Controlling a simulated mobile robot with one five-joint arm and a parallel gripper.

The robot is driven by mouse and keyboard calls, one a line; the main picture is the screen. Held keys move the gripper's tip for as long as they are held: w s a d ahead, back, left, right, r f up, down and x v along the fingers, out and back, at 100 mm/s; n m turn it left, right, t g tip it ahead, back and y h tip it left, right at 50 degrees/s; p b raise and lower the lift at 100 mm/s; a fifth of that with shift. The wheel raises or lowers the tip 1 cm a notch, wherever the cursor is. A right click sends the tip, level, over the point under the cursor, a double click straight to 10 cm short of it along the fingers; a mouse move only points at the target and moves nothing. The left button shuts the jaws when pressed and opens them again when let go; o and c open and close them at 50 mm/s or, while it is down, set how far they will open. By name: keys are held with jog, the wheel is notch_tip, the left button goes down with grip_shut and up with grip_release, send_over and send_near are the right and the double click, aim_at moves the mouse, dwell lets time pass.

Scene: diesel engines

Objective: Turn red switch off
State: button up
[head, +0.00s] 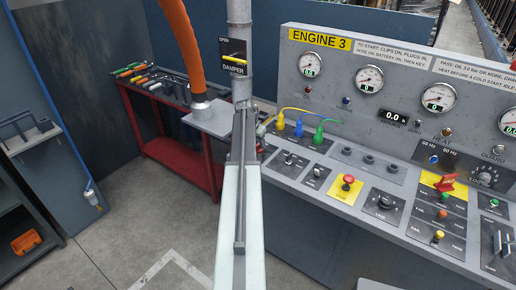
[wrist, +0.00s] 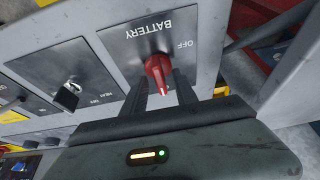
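The red switch (wrist: 157,70) sits on a grey panel marked BATTERY (wrist: 120,45) in the wrist view; the lettering appears upside down. An OFF mark shows up and to the right of the switch. Its handle runs from the upper left down to a narrow tip, which points away from the OFF mark. My gripper (wrist: 161,83) has its two dark fingers apart, one on each side of the handle's lower part. I cannot tell whether either finger touches it.
A panel with a black key switch (wrist: 68,95) lies left of the battery panel in the wrist view. In the head view the ENGINE 3 console (head: 330,165) carries cables, gauges and a red mushroom button (head: 348,180). A red tool trolley (head: 180,165) stands behind; floor at lower left is clear.

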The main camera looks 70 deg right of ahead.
jog(key=shift+r, duration=0.1)
grip_shut()
jog(key=shift+a, duration=0.1)
jog(key=n+t, duration=0.1)
jog(key=n, duration=0.3)
jog(key=shift+s+n+t, duration=0.15)
jog(key=shift+n+t, duration=0.25)
jog(key=n+t, duration=0.1)
jog(key=n, duration=0.3)
jog(key=shift+s+n+t, duration=0.1)
jog(key=shift+n+t, duration=0.2)
jog(key=shift+t, duration=0.1)
jog(key=n, duration=0.1)
jog(key=n+t+y, duration=0.1)
jog(key=n, duration=0.2)
jog(key=shift+d+y, duration=0.3)
jog(key=shift+s+n+t+y, duration=0.1)
jog(key=shift+n+t+y, duration=0.25)
jog(key=shift+n, duration=0.8)
jog(key=shift+n+t+y, duration=0.15)
jog(key=shift+n+y, duration=0.3)
jog(key=shift+n, duration=0.7)
